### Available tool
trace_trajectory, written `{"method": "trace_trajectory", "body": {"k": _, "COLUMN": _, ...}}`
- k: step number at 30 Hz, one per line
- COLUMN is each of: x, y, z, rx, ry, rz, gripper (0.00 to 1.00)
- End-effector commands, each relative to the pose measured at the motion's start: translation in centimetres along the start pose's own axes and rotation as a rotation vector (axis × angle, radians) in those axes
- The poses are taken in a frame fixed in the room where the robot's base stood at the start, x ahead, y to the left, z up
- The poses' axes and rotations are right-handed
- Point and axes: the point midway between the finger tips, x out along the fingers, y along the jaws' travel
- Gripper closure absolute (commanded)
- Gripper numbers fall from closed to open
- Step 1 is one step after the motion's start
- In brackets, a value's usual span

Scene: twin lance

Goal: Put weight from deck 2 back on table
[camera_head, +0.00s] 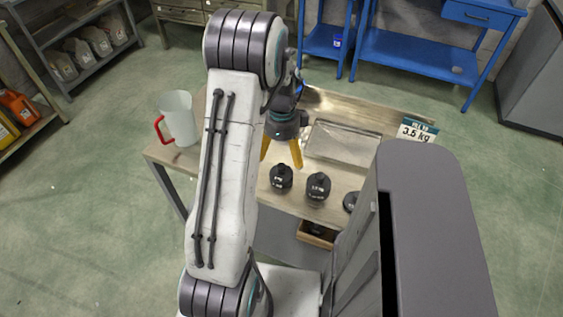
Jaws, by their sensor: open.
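The wooden table (275,206) stands in front of me. Two dark knobbed weights, a left one (281,178) and a taller right one (317,187), stand upright near its front edge. A third dark weight (350,202) lies right of them, partly hidden by my grey body. My gripper (281,155) points down over the table behind the left weight, its yellow fingers apart with nothing seen between them. A small wooden box (317,240) with something dark inside shows below the table's front edge. I cannot tell which surface is deck 2.
A shallow metal tray (343,143) lies right of my gripper. A "3.5 kg" sign (416,130) stands at the table's right. A white jug (179,118) with a red handle is at the left. Blue benches (410,48) and shelves stand behind; green floor is open on both sides.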

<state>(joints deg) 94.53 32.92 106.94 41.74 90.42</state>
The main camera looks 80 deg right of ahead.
Motion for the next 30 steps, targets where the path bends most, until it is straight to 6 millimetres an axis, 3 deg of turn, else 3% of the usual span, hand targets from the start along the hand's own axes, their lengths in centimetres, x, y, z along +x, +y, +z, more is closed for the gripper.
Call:
{"method": "trace_trajectory", "body": {"k": 9, "x": -2.8, "y": 0.0, "z": 0.0, "rx": 0.0, "ry": 0.0, "rz": -0.001, "gripper": 0.1}}
{"method": "trace_trajectory", "body": {"k": 21, "x": -3.3, "y": 0.1, "z": 0.6, "rx": -0.025, "ry": 0.0, "rz": -0.003, "gripper": 0.1}}
{"method": "trace_trajectory", "body": {"k": 23, "x": -3.7, "y": 0.4, "z": 1.6, "rx": -0.072, "ry": 0.001, "rz": -0.008, "gripper": 0.1}}
{"method": "trace_trajectory", "body": {"k": 26, "x": -5.2, "y": 1.5, "z": 4.6, "rx": -0.22, "ry": 0.003, "rz": -0.026, "gripper": 0.1}}
{"method": "trace_trajectory", "body": {"k": 30, "x": -8.0, "y": 5.0, "z": 10.9, "rx": -0.568, "ry": 0.007, "rz": -0.064, "gripper": 0.1}}
